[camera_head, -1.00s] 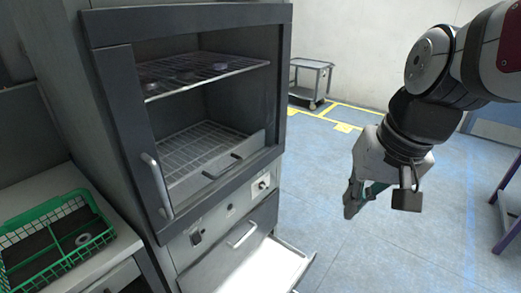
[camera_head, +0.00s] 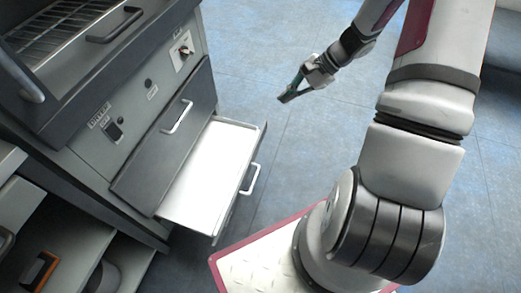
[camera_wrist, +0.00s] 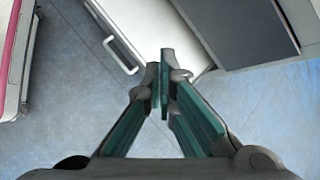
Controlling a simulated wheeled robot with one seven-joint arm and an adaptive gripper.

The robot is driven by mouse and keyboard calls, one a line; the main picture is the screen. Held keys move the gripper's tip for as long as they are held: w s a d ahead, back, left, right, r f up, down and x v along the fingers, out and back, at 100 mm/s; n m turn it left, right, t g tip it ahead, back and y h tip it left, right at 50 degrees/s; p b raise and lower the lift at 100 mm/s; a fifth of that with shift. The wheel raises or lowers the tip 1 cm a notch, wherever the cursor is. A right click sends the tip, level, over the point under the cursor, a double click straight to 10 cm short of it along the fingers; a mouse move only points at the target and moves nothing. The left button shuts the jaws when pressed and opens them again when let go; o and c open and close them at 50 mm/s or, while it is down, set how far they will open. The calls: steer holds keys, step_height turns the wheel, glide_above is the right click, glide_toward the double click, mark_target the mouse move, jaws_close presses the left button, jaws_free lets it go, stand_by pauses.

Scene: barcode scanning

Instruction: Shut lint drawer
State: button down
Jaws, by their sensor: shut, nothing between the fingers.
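The lint drawer (camera_head: 214,168) is pulled out low on the cabinet front, a shallow, pale tray with a bar handle (camera_head: 251,179) on its front. My gripper (camera_head: 284,98) is shut and empty, above the floor to the right of the drawer and apart from it in the head view. In the wrist view, my shut fingertips (camera_wrist: 165,68) appear close to the drawer's edge, with the drawer's tray (camera_wrist: 150,22) and handle (camera_wrist: 121,55) beyond them. I cannot tell from this whether they touch it.
The grey cabinet (camera_head: 130,110) has another drawer front with its own handle (camera_head: 178,117) above the open drawer. An oven-like compartment with a wire rack (camera_head: 55,30) is higher up. An orange-handled item (camera_head: 42,270) lies on a lower shelf. Blue floor is clear around my gripper.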

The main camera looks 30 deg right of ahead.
steer(key=d+f+m+t+y+b, duration=0.1)
steer(key=d+f+m+b, duration=0.1)
steer(key=f, duration=0.6)
steer(key=d+f+m+t+b, duration=0.1)
steer(key=d+f+m+b, duration=0.15)
steer(key=f, duration=0.55)
steer(key=m+t+b, duration=0.3)
steer(key=m+b, duration=0.2)
steer(key=m, duration=0.2)
glide_toward(256, 151)
steer(key=shift+n, duration=0.25)
steer(key=b+x, duration=0.4)
steer(key=b, duration=0.1)
steer(key=shift+a+f, duration=0.15)
steer(key=shift+f, duration=0.4)
steer(key=shift+w+a+r, duration=0.1)
steer(key=shift+w+a, duration=0.3)
steer(key=shift+a, duration=0.05)
